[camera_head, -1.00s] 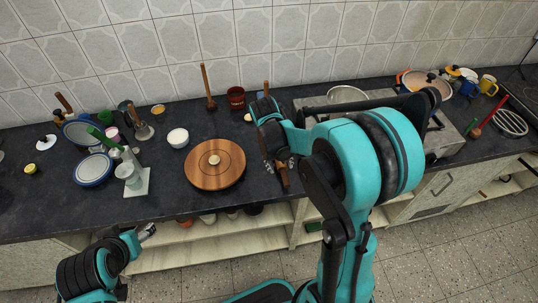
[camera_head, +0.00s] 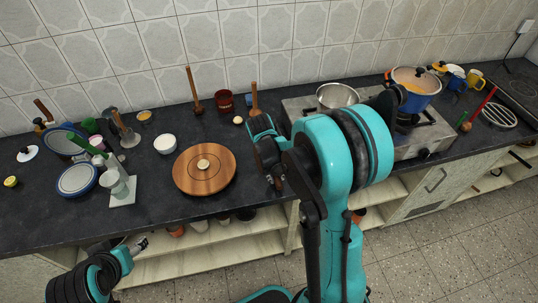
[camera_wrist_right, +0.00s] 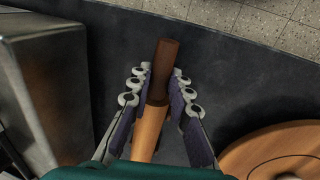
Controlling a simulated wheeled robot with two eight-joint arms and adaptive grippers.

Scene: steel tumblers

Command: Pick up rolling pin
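The rolling pin (camera_wrist_right: 150,128) is wooden, with a light brown body and a dark brown handle. It shows in the right wrist view between the two fingers of my right gripper (camera_wrist_right: 160,90). The fingers lie close on either side of it; I cannot tell whether the pads press on it. In the head view my right gripper (camera_head: 275,178) is low over the counter, right of the round wooden board, and mostly hides the pin. My left gripper (camera_head: 139,245) is below the counter's front edge, away from the pin; its fingers are too small to read.
The round wooden board (camera_head: 190,182) lies just left of the pin. A steel stove (camera_head: 430,135) with a steel bowl (camera_head: 337,95) and a blue pot (camera_head: 420,98) stands to the right. A white bowl (camera_head: 165,144) and plates crowd the left of the dark counter (camera_head: 150,210).

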